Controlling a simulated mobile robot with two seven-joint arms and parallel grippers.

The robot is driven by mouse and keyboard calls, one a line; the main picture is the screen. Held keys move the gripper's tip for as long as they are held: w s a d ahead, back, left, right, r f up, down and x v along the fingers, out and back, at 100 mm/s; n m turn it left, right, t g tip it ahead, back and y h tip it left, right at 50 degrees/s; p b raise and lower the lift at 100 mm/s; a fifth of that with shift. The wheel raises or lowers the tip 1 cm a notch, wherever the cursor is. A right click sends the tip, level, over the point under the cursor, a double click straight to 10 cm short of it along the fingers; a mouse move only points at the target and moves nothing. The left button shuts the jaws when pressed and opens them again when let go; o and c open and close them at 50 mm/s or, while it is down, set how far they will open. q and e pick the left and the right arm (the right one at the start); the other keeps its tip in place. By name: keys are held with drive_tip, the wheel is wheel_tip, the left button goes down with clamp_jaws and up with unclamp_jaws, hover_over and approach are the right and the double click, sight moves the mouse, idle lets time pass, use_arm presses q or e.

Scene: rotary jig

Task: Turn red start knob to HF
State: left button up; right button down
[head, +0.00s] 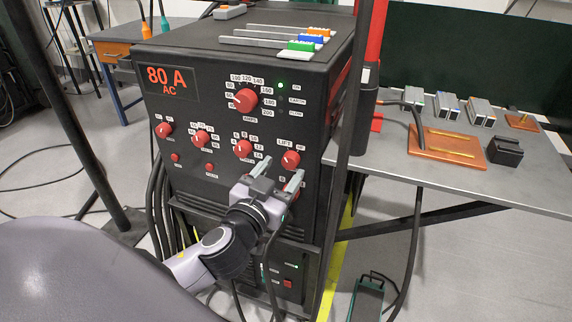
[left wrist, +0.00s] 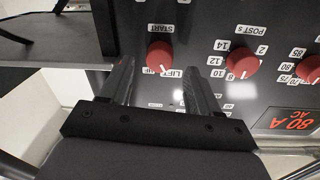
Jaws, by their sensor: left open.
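The red start knob (head: 290,159) is on the right side of the black welding machine's front panel, with LIFT and HF labels above it. Its white mark points toward the LIFT label in the left wrist view, where the knob (left wrist: 160,56) lies just beyond my fingertips, between their lines. My left gripper (head: 278,175) is open and empty, in front of the panel just below the knob. Its two fingers also show in the left wrist view (left wrist: 160,80). I see no contact with the knob. My right gripper is not in view.
Another red knob (head: 243,148) sits left of the start knob, and a larger amps knob (head: 246,100) is above. A dark upright post (head: 350,110) stands close to the machine's right side. A grey table (head: 530,165) with a copper plate (head: 448,150) is to the right.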

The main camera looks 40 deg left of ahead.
sight(291, 161)
use_arm(q)
drive_tip(key=shift+w+a, duration=0.25)
drive_tip(key=shift+w, duration=1.05)
drive_tip(key=c, duration=1)
drive_tip(key=shift+c, duration=0.2)
